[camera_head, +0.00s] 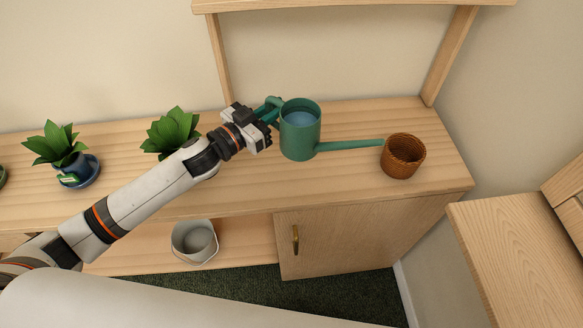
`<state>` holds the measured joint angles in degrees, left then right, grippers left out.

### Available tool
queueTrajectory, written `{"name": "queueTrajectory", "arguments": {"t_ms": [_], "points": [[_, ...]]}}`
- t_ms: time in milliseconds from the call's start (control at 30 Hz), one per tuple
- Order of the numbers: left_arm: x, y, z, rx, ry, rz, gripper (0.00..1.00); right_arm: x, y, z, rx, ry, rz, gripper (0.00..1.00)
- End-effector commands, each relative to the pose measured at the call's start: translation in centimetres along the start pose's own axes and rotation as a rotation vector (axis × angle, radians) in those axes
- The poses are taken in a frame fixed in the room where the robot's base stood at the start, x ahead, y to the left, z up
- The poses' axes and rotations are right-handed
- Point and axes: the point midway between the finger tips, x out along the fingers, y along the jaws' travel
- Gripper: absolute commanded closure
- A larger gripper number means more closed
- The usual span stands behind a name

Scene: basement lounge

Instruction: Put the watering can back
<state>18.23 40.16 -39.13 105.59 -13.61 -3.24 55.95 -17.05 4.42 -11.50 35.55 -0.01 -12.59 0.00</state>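The green watering can (300,139) is upright over the wooden counter, with water visible through its open top. Its long spout points right, and the tip is beside the wicker basket; I cannot tell whether they touch. My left gripper (268,121) reaches in from the left and appears shut on the can's handle (270,104), partly hiding it. I cannot tell for sure whether the can's base rests on the counter. My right gripper is not in view.
The brown wicker basket (403,157) stands at the counter's (345,182) right end. Potted plants (74,163) (172,131) stand to the left, the second partly behind my arm. A shelf (350,4) is above. A grey bucket (195,241) sits below, beside a cabinet door (350,236).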

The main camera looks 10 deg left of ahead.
Motion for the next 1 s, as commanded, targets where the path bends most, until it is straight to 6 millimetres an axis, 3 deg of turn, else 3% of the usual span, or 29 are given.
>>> {"name": "queueTrajectory", "arguments": {"t_ms": [33, 200, 500, 1000], "points": [[0.2, 1.2, -0.1, 0.004, 0.002, -0.015, 1.0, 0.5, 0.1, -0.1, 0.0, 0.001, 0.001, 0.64], [0.5, 3.0, -0.4, -0.008, 0.007, -0.043, 1.0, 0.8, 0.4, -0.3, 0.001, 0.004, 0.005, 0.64], [0.3, 3.2, -5.3, -0.014, 0.008, -0.046, 1.0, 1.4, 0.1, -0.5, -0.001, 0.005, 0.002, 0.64], [0.2, 3.2, -10.1, -0.011, 0.007, -0.045, 1.0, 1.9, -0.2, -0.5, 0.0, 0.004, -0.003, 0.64]]}}
